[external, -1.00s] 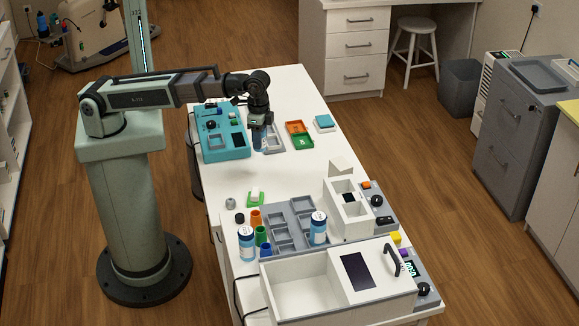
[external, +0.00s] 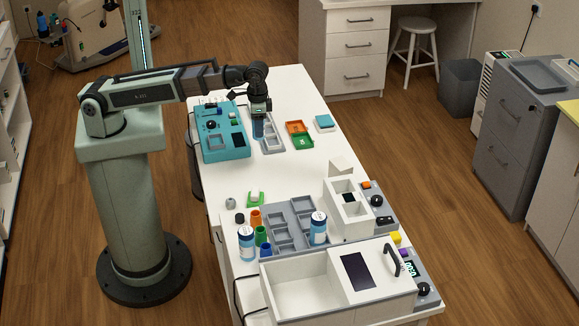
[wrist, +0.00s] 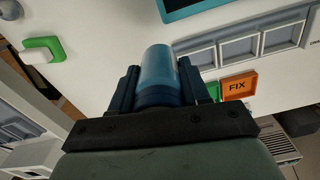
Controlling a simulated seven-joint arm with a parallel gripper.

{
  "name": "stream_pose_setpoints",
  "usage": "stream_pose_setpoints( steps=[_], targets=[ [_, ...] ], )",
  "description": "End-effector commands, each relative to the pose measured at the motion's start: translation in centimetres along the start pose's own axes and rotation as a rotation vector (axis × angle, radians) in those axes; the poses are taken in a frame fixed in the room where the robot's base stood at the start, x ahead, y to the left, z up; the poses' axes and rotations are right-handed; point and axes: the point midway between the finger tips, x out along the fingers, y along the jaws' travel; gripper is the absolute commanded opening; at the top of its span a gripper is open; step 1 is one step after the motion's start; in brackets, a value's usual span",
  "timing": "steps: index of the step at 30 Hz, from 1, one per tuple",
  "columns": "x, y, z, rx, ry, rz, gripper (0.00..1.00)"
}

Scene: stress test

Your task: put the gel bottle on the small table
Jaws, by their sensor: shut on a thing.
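My gripper (external: 260,107) is above the far part of the long white table (external: 285,85), at the right edge of the teal device. It is shut on a blue bottle (external: 258,129), likely the gel bottle, which hangs upright below the fingers. In the wrist view the translucent blue bottle (wrist: 158,68) with a darker blue band sits between the two dark fingers (wrist: 160,92). I cannot tell which thing is the small table; a white stool (external: 418,25) stands by the far desk.
The teal device (external: 225,148), a grey compartment tray (external: 272,147) and orange and green trays (external: 298,128) are close to the bottle. Two blue-and-white bottles (external: 247,245) (external: 318,230) stand nearer the camera. The table's middle is mostly clear.

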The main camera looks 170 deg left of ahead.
Motion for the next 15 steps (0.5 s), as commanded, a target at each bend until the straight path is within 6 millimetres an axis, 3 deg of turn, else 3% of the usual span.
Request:
stream_pose_setpoints(
  steps=[9,15],
  targets=[
    [4.2,0.0,0.1,0.001,-0.002,0.000,0.12],
    [5.1,0.0,0.0,0.001,0.001,0.000,0.12]
  ],
)
